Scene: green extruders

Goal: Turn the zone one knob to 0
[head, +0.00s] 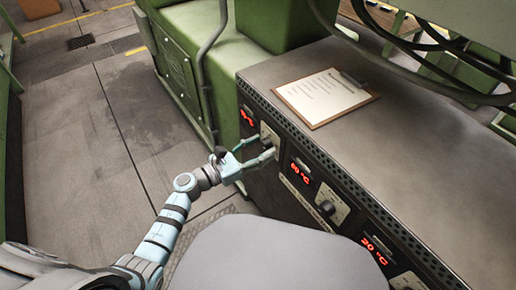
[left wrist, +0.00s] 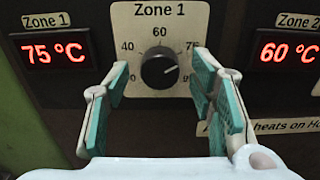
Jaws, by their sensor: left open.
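The Zone 1 knob (left wrist: 159,69) is black and round on a pale dial plate (left wrist: 138,20) with several numbers around it. Its white mark points right and slightly up, towards the 75. The Zone 1 display (left wrist: 50,50) reads 75 °C in red. My left gripper (left wrist: 160,85) is open, with one teal-padded finger on each side of the knob in the picture. I cannot tell whether it touches the knob. In the head view my left gripper (head: 268,147) is at the panel front, by the Zone 1 dial plate (head: 270,133).
The Zone 2 display (left wrist: 288,52) reads 60 °C. Another knob (head: 327,208) and a 20 °C display (head: 374,249) lie further right along the panel. A clipboard (head: 327,97) lies on the cabinet top (head: 430,150). A grey pipe (head: 202,75) stands left of the panel.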

